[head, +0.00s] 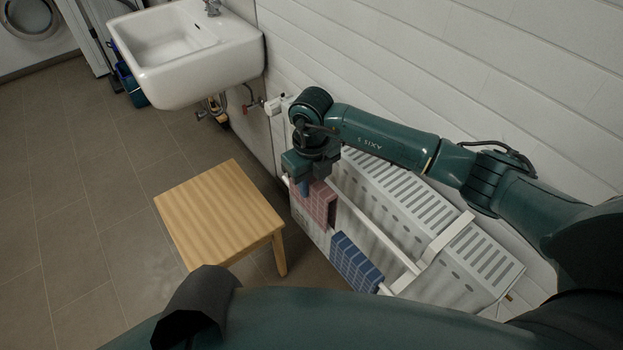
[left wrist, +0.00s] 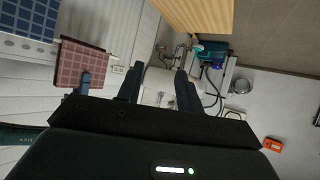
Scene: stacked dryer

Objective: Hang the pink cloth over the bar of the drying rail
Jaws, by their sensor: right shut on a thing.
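The pink checked cloth (head: 318,205) is at the far end of the white drying rail (head: 376,230), in line with its front bar. My right gripper (head: 304,187) is above the cloth's far side and shut on it. The cloth hangs down beneath the gripper; I cannot tell whether it lies over the bar or beside it. The pink cloth also shows at upper left in the left wrist view (left wrist: 80,60), with a right finger against its edge. My left gripper (left wrist: 158,85) shows in the left wrist view, its fingers apart with nothing between them.
A blue checked cloth (head: 357,262) hangs on the nearer part of the rail. The rail is fixed over a white slotted radiator (head: 470,255) by the wall. A wooden stool (head: 220,212) stands close left, a white sink (head: 190,50) behind. Floor at left is clear.

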